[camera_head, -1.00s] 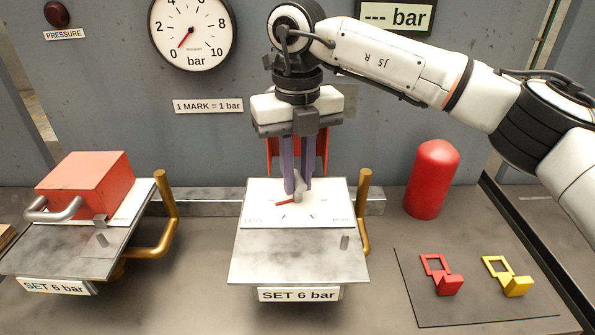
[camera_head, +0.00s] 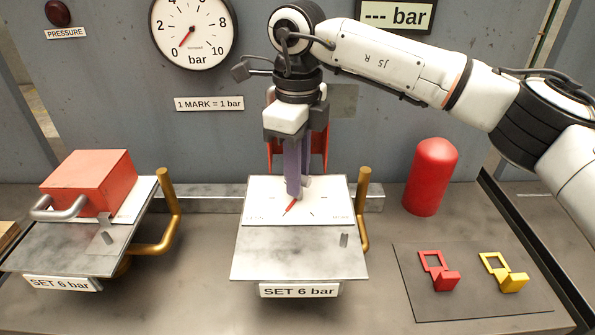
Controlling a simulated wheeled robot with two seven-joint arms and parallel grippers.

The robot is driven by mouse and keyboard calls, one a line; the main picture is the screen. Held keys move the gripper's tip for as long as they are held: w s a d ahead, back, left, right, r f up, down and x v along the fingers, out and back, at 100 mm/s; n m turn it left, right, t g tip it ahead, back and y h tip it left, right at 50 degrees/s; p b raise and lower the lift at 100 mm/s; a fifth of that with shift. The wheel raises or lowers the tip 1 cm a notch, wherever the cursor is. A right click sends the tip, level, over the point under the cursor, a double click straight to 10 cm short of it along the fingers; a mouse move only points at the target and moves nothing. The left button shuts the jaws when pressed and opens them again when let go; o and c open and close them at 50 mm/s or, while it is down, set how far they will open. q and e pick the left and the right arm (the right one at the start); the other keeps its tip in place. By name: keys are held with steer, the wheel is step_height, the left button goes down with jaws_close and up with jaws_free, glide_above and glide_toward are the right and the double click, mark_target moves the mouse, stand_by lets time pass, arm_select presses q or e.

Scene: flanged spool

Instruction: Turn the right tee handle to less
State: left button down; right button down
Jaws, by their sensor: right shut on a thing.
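The right tee handle (camera_head: 305,181) is a small grey piece on a white dial plate (camera_head: 265,205) with LESS at its left and MORE at its right. A short red pointer (camera_head: 290,208) sticks out from its foot toward the lower left. My right gripper (camera_head: 296,190) comes down from above, its purple fingers shut on the handle and hiding most of it. The plate sits on a grey metal panel (camera_head: 300,255) labelled SET 6 bar. The dial gauge (camera_head: 193,32) has its red needle close to 0. My left gripper is not in view.
A similar panel with a red box (camera_head: 88,183) stands at the left. Brass-coloured bent bars (camera_head: 165,220) stand beside both panels. A red cylinder (camera_head: 430,178), a red clip (camera_head: 440,270) and a yellow clip (camera_head: 505,272) are at the right. The display reads "--- bar" (camera_head: 397,15).

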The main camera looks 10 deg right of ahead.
steer(key=shift+n, duration=0.5)
steer(key=c, duration=1.7)
jaws_free()
step_height(320, 180, up, 10)
steer(key=shift+r, duration=0.2)
